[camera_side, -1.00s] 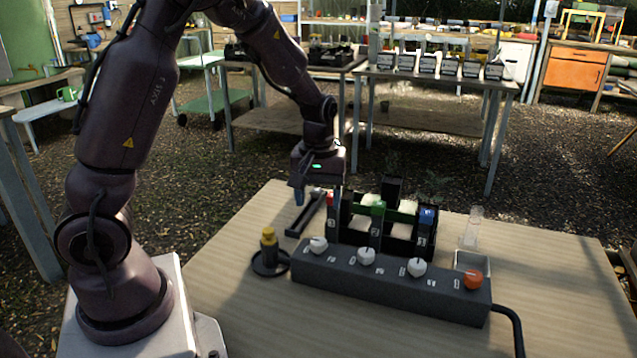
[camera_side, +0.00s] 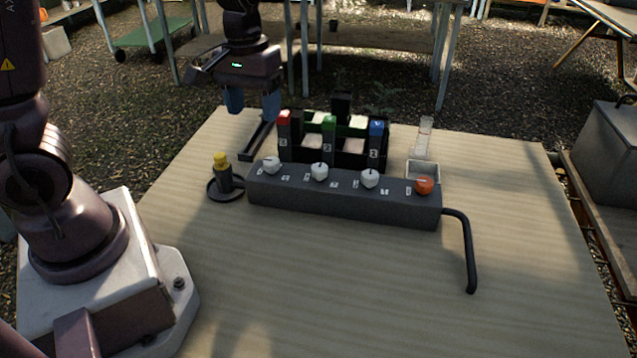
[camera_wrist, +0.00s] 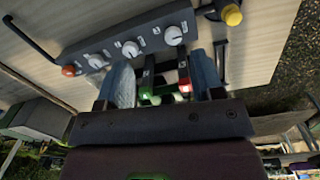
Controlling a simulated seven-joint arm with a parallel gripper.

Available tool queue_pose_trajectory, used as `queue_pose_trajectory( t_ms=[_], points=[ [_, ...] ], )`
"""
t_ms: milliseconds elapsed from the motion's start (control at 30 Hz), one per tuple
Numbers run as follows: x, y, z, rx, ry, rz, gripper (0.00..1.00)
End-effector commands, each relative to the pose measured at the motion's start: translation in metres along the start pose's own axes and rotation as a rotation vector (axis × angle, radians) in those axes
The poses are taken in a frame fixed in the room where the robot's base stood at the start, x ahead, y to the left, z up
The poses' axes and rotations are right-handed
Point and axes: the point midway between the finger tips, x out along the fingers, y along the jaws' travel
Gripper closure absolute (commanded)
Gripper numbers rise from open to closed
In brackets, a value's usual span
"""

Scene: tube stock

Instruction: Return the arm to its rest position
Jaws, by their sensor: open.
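My gripper (camera_side: 252,102) hangs above the back left of the wooden table in the side view, fingers pointing down. Its two blue fingers are spread apart with nothing between them. It is behind and to the left of the black rack (camera_side: 347,146), which has red, green and blue numbered uprights at its front. In the wrist view my gripper's fingers (camera_wrist: 165,80) stand apart at either side, with part of the rack (camera_wrist: 160,92) visible beyond them. The fingers hide some of the rack there.
A grey box with white knobs and an orange knob (camera_side: 345,196) lies in front of the rack. A yellow-topped post (camera_side: 222,172) stands on a round dark base to its left. A clear tube (camera_side: 424,137) and a small tray (camera_side: 422,170) are at right. The table front is clear.

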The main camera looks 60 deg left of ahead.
Motion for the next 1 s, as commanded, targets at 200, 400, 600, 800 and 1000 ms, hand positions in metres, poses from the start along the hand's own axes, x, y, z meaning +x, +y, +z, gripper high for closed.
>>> queue_pose_trajectory(
  t_ms=[200, 400, 600, 800, 1000],
  points=[
    [-0.046, 0.011, 0.057, 0.302, 0.112, 0.073, 0.39],
    [-0.080, 0.010, 0.106, 0.528, 0.283, 0.089, 0.39],
    [-0.100, 0.006, 0.132, 0.605, 0.432, 0.093, 0.39],
    [-0.112, 0.006, 0.136, 0.608, 0.494, 0.107, 0.39],
    [-0.113, 0.006, 0.136, 0.606, 0.494, 0.108, 0.39]
  ],
)
